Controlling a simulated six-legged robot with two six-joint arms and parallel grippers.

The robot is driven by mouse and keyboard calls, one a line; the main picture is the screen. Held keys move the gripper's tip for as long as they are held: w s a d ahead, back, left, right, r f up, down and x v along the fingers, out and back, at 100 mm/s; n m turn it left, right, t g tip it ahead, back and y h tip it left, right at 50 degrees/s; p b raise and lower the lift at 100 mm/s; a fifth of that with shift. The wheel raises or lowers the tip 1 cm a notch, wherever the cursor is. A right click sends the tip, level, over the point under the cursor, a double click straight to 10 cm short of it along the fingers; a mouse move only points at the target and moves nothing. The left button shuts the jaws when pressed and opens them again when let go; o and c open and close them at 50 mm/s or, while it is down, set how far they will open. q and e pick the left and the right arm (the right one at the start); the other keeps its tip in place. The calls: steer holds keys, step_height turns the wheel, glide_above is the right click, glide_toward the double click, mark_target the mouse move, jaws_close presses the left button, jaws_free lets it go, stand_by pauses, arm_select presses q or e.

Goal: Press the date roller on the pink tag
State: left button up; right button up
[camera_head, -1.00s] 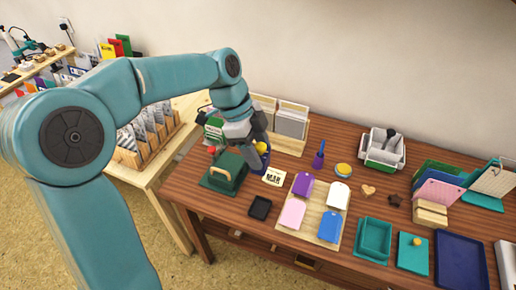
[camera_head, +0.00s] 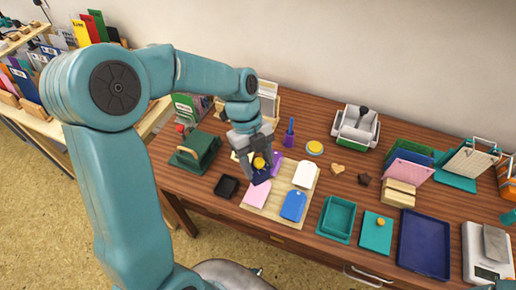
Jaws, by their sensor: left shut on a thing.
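The date roller (camera_head: 262,177), dark blue with a yellow knob, is held in my left gripper (camera_head: 258,160), which is shut on it. They are over the back left of the wooden tag board, above the pink tag's back end and in front of the purple tag. I cannot tell whether the roller touches anything below. The pink tag (camera_head: 256,195) lies flat at the board's front left; its back end is partly hidden by the roller. The purple tag (camera_head: 277,163) is mostly hidden behind the gripper and roller.
A white tag (camera_head: 305,175) and blue tag (camera_head: 293,206) share the board. A black inkpad (camera_head: 227,187) lies just left of it, and a green press (camera_head: 195,152) stands farther left. A teal tray (camera_head: 337,218) is to the right.

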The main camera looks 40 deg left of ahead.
mark_target(258, 192)
arm_select(q)
steer(key=shift+s+a+f, duration=0.1)
steer(key=shift+s+f, duration=0.2)
steer(key=shift+f+b, duration=0.55)
steer(key=shift+f, duration=0.15)
step_height(258, 192, down, 3)
steer(key=shift+s+b, duration=0.1)
steer(key=shift+b, duration=0.95)
steer(key=shift+f+b, duration=0.45)
steer(key=shift+f, duration=0.25)
steer(key=shift+f+b, duration=0.6)
steer(key=shift+r, duration=0.15)
